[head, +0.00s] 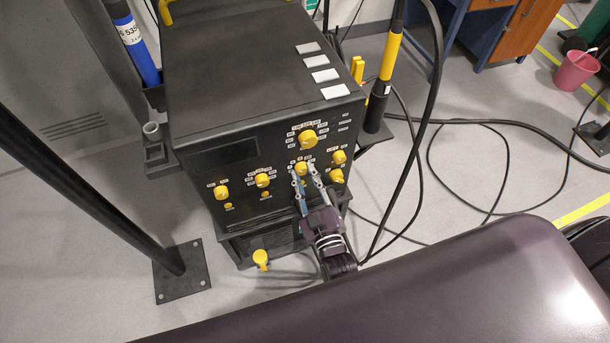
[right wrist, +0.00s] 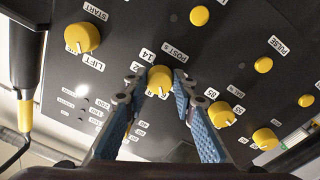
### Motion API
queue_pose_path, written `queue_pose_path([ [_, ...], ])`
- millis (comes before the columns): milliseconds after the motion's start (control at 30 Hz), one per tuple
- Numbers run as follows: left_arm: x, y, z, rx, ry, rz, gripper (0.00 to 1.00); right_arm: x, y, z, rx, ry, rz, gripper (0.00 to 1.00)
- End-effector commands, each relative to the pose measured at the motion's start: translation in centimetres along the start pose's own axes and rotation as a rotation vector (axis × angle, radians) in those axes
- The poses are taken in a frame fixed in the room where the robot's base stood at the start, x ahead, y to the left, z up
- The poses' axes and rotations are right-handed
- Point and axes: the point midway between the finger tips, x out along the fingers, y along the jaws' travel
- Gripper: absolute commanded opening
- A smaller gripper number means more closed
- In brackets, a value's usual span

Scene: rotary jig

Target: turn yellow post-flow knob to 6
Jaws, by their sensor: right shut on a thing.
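The yellow post-flow knob (head: 301,168) is on the front panel of the black machine, in the lower middle. In the right wrist view the knob (right wrist: 160,79) sits beside a label that reads "POST S", with "14" and "2" near it. My right gripper (head: 304,178) reaches up to the panel and is shut on this knob. In the right wrist view its two blue-padded fingers (right wrist: 159,85) stand one on each side of the knob. My left gripper is not in view.
Other yellow knobs flank it, including a large knob (head: 307,139) above and a right-hand knob (head: 337,175). In the right wrist view the LIFT knob (right wrist: 82,37) is at upper left. A yellow-and-black torch (head: 388,62) and black cables stand right of the machine.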

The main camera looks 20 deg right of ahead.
Motion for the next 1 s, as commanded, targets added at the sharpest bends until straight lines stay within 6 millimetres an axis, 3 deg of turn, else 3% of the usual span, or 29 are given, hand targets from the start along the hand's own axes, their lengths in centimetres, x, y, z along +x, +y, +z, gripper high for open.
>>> queue_pose_path([
  [267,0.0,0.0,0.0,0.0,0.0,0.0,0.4,0.0,-0.1,0.0,0.0,0.0,-0.001,0.0],
  [300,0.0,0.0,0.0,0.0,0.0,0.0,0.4,0.0,-0.1,0.0,0.001,0.0,-0.001,0.29],
  [433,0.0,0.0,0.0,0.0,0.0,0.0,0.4,0.0,0.0,0.0,0.001,0.0,-0.001,0.42],
  [767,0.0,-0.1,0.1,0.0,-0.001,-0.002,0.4,-0.4,0.0,0.0,0.001,-0.001,-0.001,0.42],
  [1000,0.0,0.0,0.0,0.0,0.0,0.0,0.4,-4.3,-0.1,0.2,0.001,-0.005,-0.003,0.42],
])
